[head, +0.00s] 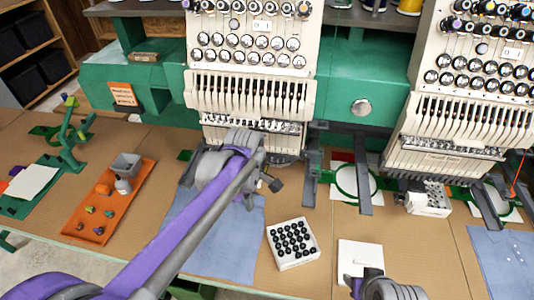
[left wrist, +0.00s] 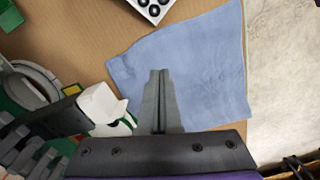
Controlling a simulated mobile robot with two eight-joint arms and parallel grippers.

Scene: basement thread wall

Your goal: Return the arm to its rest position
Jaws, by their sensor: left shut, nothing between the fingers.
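My left arm reaches in from the lower left of the head view, over a blue cloth (head: 232,240). Its wrist is in front of the middle embroidery machine, and the gripper is mostly hidden there behind the arm. In the left wrist view my left gripper (left wrist: 159,75) has its dark fingers together with nothing between them. It points over the blue cloth (left wrist: 205,65), and I cannot tell the height above it.
A white box of black bobbins (head: 291,243) stands right of the cloth. An orange tray (head: 92,221) with small parts lies left. Embroidery machines (head: 250,60) line the back. A white box (head: 360,258) sits near my right arm. Brown tabletop is bare between these.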

